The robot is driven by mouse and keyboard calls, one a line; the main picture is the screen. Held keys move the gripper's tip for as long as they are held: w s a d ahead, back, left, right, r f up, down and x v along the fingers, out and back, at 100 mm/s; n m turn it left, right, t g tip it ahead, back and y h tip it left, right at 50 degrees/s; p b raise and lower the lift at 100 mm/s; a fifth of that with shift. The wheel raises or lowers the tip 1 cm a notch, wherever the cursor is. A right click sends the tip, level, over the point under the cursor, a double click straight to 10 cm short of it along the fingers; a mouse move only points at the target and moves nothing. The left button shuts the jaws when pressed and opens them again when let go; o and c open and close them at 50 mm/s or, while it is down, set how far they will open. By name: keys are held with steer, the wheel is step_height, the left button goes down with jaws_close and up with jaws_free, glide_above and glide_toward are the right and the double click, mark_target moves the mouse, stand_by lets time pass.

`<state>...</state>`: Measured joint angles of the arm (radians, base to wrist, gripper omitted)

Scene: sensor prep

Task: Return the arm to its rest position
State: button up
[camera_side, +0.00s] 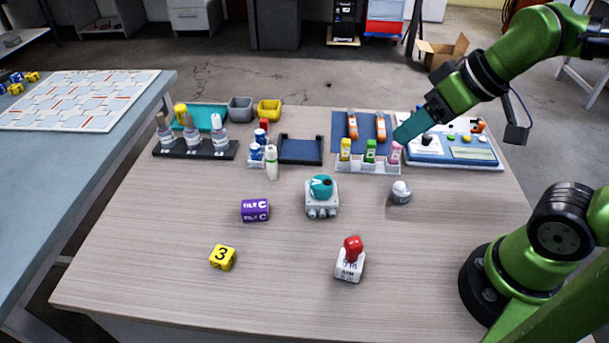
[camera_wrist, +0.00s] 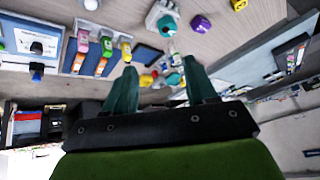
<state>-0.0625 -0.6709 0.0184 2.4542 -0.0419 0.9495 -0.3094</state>
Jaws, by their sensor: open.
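My gripper (camera_side: 408,128) is at the upper right in the side view, in the air above the back right of the table (camera_side: 150,245). Its teal fingers point down and left, near the control panel in the picture. In the wrist view my gripper (camera_wrist: 160,72) shows two teal fingers spread apart with nothing held between them. The wrist view is tilted, with the table at the top and the room below. My green arm reaches in from the right, and its base stands at the table's right side.
A teal-topped device (camera_side: 321,196), a purple block (camera_side: 255,210), a yellow block (camera_side: 222,257), a red-handled stamp (camera_side: 350,262) and a grey round object (camera_side: 400,192) stand apart. Behind are a bottle rack (camera_side: 195,150), bins, a vial rack (camera_side: 367,168) and a control panel (camera_side: 455,152). The front left is clear.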

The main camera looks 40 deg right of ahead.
steer(key=m, duration=0.1)
steer(key=d+m, duration=0.1)
steer(key=m, duration=0.1)
steer(key=m+t, duration=0.1)
steer(key=shift+s+d+r+m, duration=0.15)
steer(key=shift+d+r+m, duration=0.1)
steer(key=shift+d+m, duration=0.1)
